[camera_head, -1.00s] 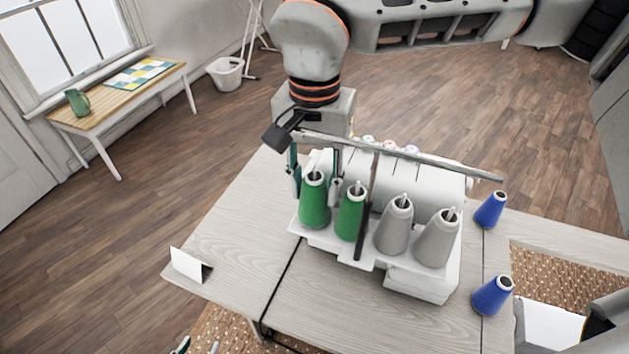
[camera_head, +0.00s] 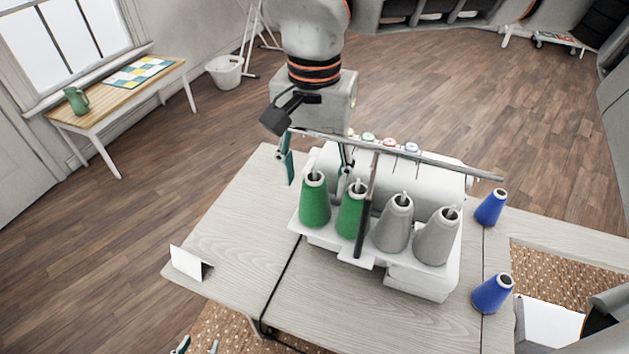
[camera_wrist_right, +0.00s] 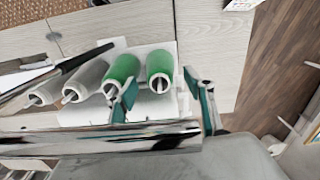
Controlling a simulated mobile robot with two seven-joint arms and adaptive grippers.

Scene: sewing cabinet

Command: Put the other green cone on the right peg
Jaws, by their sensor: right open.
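Two green cones stand upright on the left pegs of the white serger's thread stand (camera_head: 326,243): the leftmost green cone (camera_head: 315,205) and the second green cone (camera_head: 351,213). Two grey cones (camera_head: 394,226) stand on the pegs to their right. My right gripper (camera_head: 316,164) is open and empty, behind and above the leftmost green cone. In the right wrist view its fingers (camera_wrist_right: 166,103) are spread to either side of that cone's top (camera_wrist_right: 160,70), apart from it. Only the fingertips of my left gripper (camera_head: 198,346) show at the bottom edge; they are apart with nothing between.
A thin upright post (camera_head: 366,215) and long crossbar (camera_head: 440,166) rise beside and above the cones. Two blue cones (camera_head: 491,208) stand on the table at right. A folded white card (camera_head: 187,263) stands at the left; the tabletop between is mostly clear.

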